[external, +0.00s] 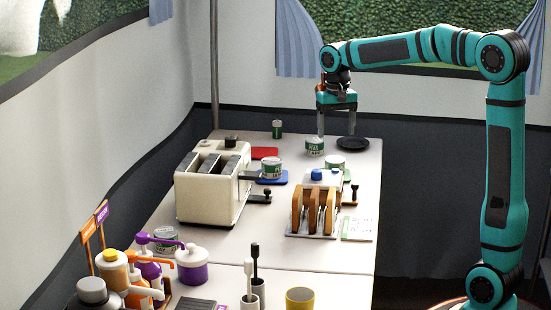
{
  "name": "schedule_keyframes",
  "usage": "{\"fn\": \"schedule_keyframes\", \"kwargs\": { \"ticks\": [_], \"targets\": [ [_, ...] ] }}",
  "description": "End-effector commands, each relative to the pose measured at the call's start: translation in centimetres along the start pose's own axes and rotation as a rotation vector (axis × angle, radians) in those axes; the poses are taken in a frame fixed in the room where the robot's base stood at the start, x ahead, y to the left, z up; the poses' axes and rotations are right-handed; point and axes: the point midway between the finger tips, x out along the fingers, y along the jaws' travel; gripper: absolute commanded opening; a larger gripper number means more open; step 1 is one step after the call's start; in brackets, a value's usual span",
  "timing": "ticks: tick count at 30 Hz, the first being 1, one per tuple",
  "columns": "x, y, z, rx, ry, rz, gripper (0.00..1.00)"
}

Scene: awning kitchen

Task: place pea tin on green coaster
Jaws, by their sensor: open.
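A white tin with a green label (315,147), whose lettering looks like "PEAS", stands upright on the far part of the table. My gripper (337,133) is open, fingers pointing down and apart, above and slightly right of this tin. Nothing shows between the fingers. A similar tin (334,161) stands nearer, partly hidden by the blue-topped item. A sliver of green (347,173) beside it may be the green coaster; most of it is hidden. Another similar tin (271,168) stands on a blue coaster (283,181).
A red coaster (264,152) lies left of the tin. A black dish (353,143) is right of it, near my gripper. A cream toaster (212,180), toast rack (313,212) and small green jar (277,129) stand around.

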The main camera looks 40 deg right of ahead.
Motion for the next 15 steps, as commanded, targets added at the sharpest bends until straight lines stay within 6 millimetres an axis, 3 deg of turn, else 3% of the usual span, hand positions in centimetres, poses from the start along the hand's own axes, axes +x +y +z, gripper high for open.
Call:
{"fn": "schedule_keyframes", "kwargs": {
  "ticks": [6, 15],
  "targets": [
    [-1.4, 0.0, 0.0, 0.000, 0.000, 0.000, 0.77],
    [-1.7, 0.1, 0.1, -0.001, 0.006, -0.003, 0.77]
  ]
}}
